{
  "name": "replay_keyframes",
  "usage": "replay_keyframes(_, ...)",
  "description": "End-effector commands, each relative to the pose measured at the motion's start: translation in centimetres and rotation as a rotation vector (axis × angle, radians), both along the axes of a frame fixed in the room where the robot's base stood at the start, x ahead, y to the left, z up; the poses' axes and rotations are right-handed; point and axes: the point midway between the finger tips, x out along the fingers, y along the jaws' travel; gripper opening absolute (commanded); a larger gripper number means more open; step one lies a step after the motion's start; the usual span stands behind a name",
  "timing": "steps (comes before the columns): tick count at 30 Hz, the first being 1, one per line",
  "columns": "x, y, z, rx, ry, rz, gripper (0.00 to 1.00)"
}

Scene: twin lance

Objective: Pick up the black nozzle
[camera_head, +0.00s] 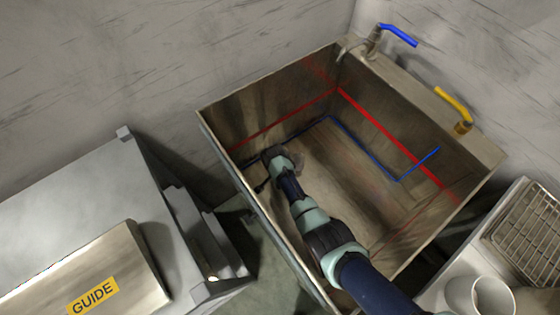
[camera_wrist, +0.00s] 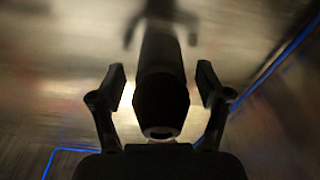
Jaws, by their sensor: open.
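The black nozzle (camera_wrist: 161,100) shows in the wrist view as a dark, rounded cylinder with a small opening at its near end. It lies between the two fingers of my gripper (camera_wrist: 161,85), with a visible gap on each side. The gripper is open, and neither finger appears to touch the nozzle. In the head view my gripper (camera_head: 259,172) is inside the metal sink (camera_head: 222,128), by its left side. The nozzle cannot be told apart from the dark gripper there.
Red and blue lines run around the sink's inside walls. A blue-handled tap (camera_head: 398,36) and a yellow-handled one (camera_head: 455,104) stand on the back right rim. A grey cabinet with a GUIDE box (camera_head: 125,262) is at left. A wire rack (camera_head: 528,225) and white cup (camera_head: 480,296) are at right.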

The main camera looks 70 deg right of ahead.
Motion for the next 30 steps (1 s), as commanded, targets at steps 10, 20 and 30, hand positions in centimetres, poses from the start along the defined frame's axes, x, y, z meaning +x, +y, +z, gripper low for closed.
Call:
replay_keyframes(10, 0.0, 0.0, 0.2, 0.0, -0.001, 0.0, 0.38)
replay_keyframes(20, 0.0, 0.0, 0.3, 0.0, -0.001, 0.0, 0.08)
replay_keyframes(30, 0.1, 0.0, 3.4, -0.002, -0.002, -0.001, 0.08)
